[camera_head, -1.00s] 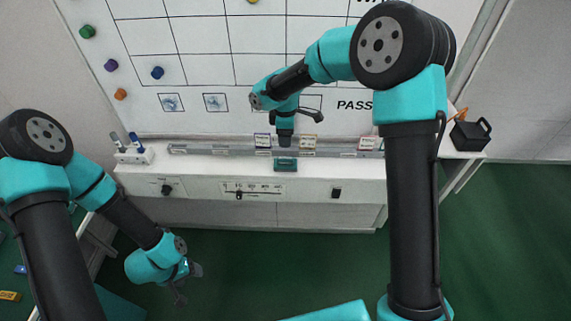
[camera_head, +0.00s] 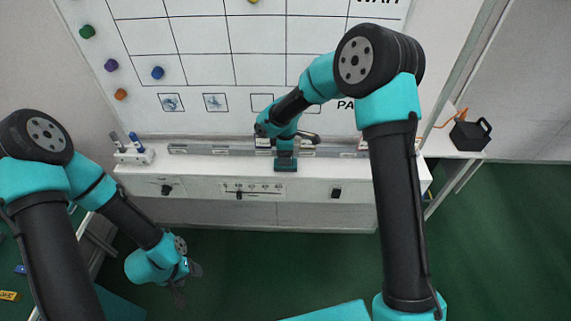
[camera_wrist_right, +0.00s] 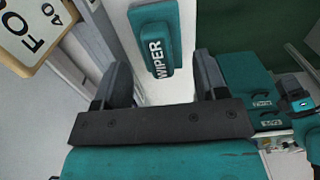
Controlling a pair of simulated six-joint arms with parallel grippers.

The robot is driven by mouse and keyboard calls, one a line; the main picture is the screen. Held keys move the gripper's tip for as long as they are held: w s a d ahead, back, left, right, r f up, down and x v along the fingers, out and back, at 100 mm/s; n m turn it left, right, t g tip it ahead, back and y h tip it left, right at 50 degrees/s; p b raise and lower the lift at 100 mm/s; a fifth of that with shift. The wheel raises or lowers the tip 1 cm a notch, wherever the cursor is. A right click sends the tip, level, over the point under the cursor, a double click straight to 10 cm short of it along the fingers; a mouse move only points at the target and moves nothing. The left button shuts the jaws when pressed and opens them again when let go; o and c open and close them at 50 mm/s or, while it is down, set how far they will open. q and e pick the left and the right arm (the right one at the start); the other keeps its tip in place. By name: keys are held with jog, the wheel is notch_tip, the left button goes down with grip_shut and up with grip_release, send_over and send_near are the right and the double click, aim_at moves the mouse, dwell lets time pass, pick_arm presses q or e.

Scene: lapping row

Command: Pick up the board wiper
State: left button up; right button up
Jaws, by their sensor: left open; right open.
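The board wiper (camera_head: 285,165) is a teal block lying on the white ledge below the board. In the right wrist view the wiper (camera_wrist_right: 154,44) shows the white word WIPER. My right gripper (camera_head: 285,151) is open just above and behind it, hiding its rear part in the head view. In the wrist view the wiper's near end lies between the open fingers (camera_wrist_right: 163,72), with space on both sides. I see no contact. My left gripper (camera_head: 183,280) is open and empty over the green floor, far from the ledge.
A grey rail (camera_head: 205,150) with small label cards runs along the board's foot behind the wiper. A slider panel (camera_head: 252,190) is on the front face.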

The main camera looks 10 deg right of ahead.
notch_tip(320, 180, down, 5)
jog(key=shift+r, duration=0.1)
dwell(0.6)
jog(key=c, duration=0.7)
jog(key=shift+r, duration=0.5)
notch_tip(320, 180, up, 3)
jog(key=shift+s+f, duration=0.1)
jog(key=shift+f, duration=0.1)
jog(key=s+a, duration=0.2)
jog(key=s, duration=0.5)
jog(key=s+a+r, duration=0.1)
jog(key=s, duration=0.7)
jog(key=shift+s+a+r, duration=0.15)
jog(key=shift+a, duration=0.2)
